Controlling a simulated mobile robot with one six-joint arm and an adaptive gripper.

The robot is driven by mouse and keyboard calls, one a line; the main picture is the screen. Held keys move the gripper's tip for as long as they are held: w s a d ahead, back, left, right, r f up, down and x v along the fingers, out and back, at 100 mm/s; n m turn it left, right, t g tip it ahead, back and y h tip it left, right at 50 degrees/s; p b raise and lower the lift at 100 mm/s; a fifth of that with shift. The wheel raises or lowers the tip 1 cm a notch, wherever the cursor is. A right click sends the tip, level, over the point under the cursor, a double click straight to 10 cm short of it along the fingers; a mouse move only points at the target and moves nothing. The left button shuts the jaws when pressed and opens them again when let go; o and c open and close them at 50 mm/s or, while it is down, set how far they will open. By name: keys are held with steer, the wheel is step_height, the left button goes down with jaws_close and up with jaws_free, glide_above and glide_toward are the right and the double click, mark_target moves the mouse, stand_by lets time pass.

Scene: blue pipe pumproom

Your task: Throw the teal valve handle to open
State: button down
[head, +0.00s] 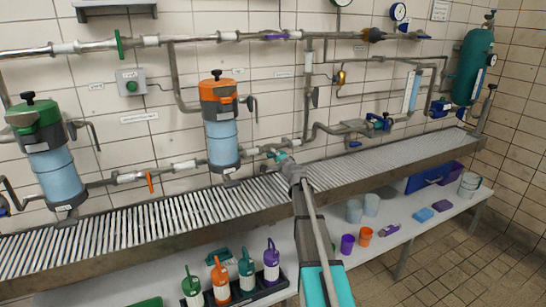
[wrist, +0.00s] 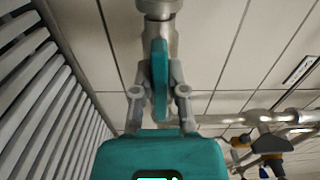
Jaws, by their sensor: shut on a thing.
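The teal valve handle (head: 281,157) is on the lower pipe (head: 262,150), right of the orange-topped filter, in the head view. In the wrist view the teal handle (wrist: 160,72) is a flat narrow lever running from the pale metal valve body (wrist: 158,8) back toward my gripper (wrist: 159,90). The two fingers stand on either side of it and are shut on it. In the head view my gripper (head: 292,170) reaches over the grating to the valve and partly hides the handle.
A slatted grating shelf (head: 130,232) runs below the pipes. The orange-topped filter (head: 219,125) stands left of the valve. A blue valve assembly (head: 377,123) is farther right. An orange lever (head: 150,182) hangs on the lower pipe at left. Several bottles and cups stand on the white lower shelf (head: 345,265).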

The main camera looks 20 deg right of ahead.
steer(key=c, duration=0.7)
jaws_free()
steer(key=shift+s+d, duration=0.2)
steer(key=shift+s, duration=5.8)
steer(key=shift+a, duration=0.1)
